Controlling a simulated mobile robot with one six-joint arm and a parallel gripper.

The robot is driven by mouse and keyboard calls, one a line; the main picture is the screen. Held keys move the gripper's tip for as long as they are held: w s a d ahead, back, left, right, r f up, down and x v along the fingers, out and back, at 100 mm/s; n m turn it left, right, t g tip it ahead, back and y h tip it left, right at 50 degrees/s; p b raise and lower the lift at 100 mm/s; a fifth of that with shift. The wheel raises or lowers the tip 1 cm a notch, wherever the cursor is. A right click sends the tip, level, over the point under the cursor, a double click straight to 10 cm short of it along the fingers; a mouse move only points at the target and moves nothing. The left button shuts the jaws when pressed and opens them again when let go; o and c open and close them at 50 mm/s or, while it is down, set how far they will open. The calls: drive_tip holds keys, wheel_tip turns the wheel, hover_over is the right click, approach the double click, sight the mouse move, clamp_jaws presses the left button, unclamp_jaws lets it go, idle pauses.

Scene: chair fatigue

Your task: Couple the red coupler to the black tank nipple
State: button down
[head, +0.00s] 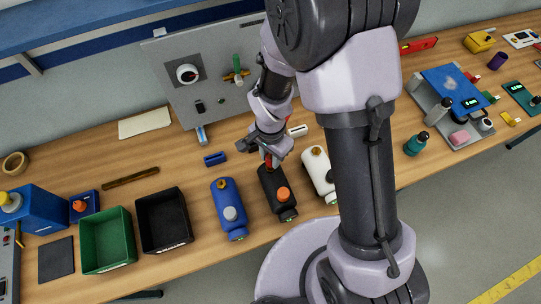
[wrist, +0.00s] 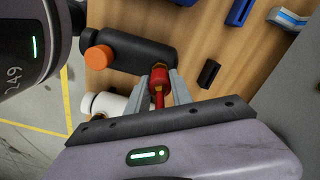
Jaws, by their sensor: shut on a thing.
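My gripper (head: 270,152) is at the back end of the black tank (head: 278,206), which lies on the table with an orange cap. In the wrist view my gripper (wrist: 161,84) is shut on the red coupler (wrist: 159,76), with one finger on each side. The coupler's front end is right at the edge of the black tank (wrist: 145,52). A bit of brass colour shows there. The nipple is mostly hidden behind the coupler, so I cannot tell whether the two are joined or only touching.
A blue tank (head: 228,215) lies to the left of the black tank and a white tank (head: 318,172) to its right. A small black block (wrist: 208,73) lies near the gripper. Black (head: 163,243) and green (head: 107,264) bins stand farther left.

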drive_tip(key=shift+f+b, duration=0.9)
drive_tip(key=c, duration=1.1)
unclamp_jaws()
drive_tip(key=shift+o, duration=0.2)
wheel_tip(320, 180, up, 18)
drive_tip(key=p, duration=0.3)
drive_tip(key=shift+f, duration=0.25)
drive_tip(key=s+d+f+n+t+y+b, duration=0.1)
drive_tip(key=s+b, duration=0.4)
drive_tip(key=b, duration=0.5)
drive_tip(key=s+d+f+n+t+y+b, duration=0.1)
drive_tip(key=s+d+f+n+t+b, duration=0.2)
drive_tip(key=b, duration=0.8)
drive_tip(key=s+d+f+t, duration=0.1)
drive_tip(key=s+d+f, duration=0.1)
drive_tip(key=s+f, duration=0.1)
drive_tip(key=shift+s+d+t+b, duration=0.15)
drive_tip(key=shift+d+t+b, duration=0.15)
drive_tip(key=shift+d+t, duration=0.1)
